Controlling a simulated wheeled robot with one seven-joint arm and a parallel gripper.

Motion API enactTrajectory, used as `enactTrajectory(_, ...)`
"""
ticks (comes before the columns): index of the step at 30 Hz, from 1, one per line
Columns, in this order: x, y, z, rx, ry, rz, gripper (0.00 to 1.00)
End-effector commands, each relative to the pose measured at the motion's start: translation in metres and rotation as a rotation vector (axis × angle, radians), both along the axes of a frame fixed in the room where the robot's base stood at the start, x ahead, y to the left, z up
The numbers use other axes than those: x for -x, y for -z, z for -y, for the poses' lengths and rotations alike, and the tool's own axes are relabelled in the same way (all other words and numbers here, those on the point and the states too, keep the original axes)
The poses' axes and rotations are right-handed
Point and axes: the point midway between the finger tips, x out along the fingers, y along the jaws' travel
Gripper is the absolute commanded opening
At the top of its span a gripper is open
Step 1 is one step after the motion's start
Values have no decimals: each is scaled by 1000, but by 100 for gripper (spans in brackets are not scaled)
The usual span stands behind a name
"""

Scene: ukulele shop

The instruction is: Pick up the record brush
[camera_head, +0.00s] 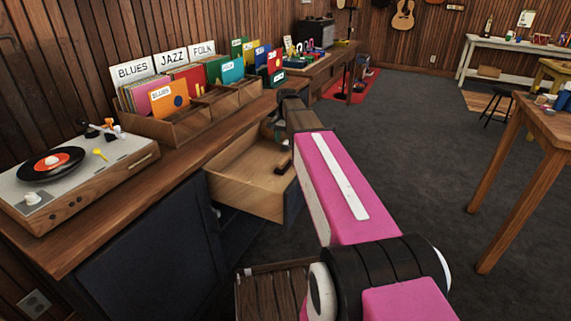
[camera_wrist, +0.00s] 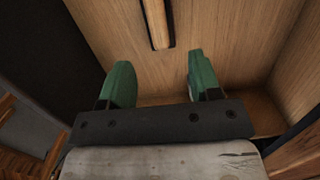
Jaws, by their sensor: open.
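The record brush (camera_wrist: 155,22) lies on the bottom of an open wooden drawer (camera_head: 240,187). In the wrist view it is a narrow wooden bar with a dark edge, cut off by the top of the picture. In the head view it is a small dark shape (camera_head: 284,164) near the drawer's right side. My gripper (camera_wrist: 158,68) is open, its two green fingers apart with nothing between them. The brush is beyond the fingertips in the wrist view, roughly in line with the gap. In the head view my pink arm largely hides the gripper.
The drawer's walls surround the brush closely. Above it, the wooden counter (camera_head: 80,228) carries a turntable (camera_head: 70,172) and record crates (camera_head: 180,130). A wooden table (camera_head: 545,122) stands at the right. The dark floor (camera_head: 420,130) between is mostly clear.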

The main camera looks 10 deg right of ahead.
Motion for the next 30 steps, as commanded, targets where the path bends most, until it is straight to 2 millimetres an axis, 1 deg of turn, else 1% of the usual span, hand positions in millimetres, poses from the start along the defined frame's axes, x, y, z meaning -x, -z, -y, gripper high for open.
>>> enactTrajectory(3,2,17,-1,0,0,-1,57)
enactTrajectory(9,5,42,-3,0,0,-1,57)
enactTrajectory(16,7,53,-4,0,0,0,57)
enactTrajectory(22,14,77,-5,0,0,-1,57)
enactTrajectory(25,14,90,-6,0,0,-1,57)
enactTrajectory(27,15,95,-7,-1,0,-1,57)
enactTrajectory(30,15,97,-7,0,0,0,57)
